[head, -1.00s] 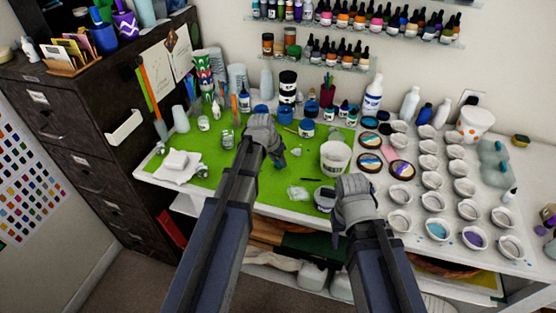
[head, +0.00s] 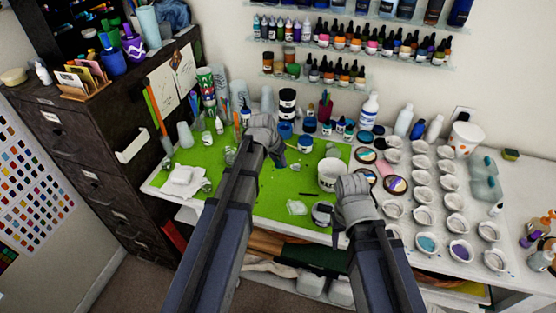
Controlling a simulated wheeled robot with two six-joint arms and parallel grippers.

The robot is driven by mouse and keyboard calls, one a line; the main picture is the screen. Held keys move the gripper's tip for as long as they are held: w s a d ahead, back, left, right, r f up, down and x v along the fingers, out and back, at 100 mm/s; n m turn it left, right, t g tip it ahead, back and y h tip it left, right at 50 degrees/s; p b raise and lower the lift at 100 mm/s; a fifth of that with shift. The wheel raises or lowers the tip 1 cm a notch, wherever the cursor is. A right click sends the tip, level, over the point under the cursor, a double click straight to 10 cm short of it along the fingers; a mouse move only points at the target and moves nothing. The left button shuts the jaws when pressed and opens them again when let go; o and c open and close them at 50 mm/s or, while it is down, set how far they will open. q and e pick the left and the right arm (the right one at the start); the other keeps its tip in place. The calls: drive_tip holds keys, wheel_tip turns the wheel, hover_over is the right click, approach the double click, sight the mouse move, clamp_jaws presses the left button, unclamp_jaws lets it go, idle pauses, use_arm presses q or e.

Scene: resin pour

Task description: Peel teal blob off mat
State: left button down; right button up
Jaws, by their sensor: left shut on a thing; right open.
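The green mat (head: 235,200) lies on the white table. My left gripper (head: 274,150) is over the mat's back middle, shut on a small blue-grey piece (head: 279,160), which looks like the teal blob. Its fingers and arm hide most of it, and I cannot tell whether it still touches the mat. My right gripper (head: 345,212) is open at the mat's front right, beside a small round container (head: 322,213). Its fingertips are hard to make out.
A white cup (head: 332,175) stands on the mat between my grippers. Jars and bottles crowd the mat's back edge. Rows of small white cups (head: 427,243) fill the table's right side. Crumpled white cloth (head: 182,180) lies at left. Shelves of bottles (head: 350,42) hang above.

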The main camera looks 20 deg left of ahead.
use_arm(q)
drive_tip(key=shift+w+d+r+p, duration=0.1)
drive_tip(key=shift+w+r+p, duration=0.2)
drive_tip(key=shift+r+p, duration=0.4)
drive_tip(key=shift+w+d+r+p, duration=0.1)
drive_tip(key=shift+w+r+p, duration=0.15)
drive_tip(key=shift+r+p, duration=0.45)
drive_tip(key=shift+w+d+r+p, duration=0.1)
drive_tip(key=shift+w+r+p, duration=0.2)
drive_tip(key=shift+r+p, duration=0.4)
wheel_tip(320, 180, up, 4)
drive_tip(key=p, duration=0.3)
drive_tip(key=shift+p, duration=0.4)
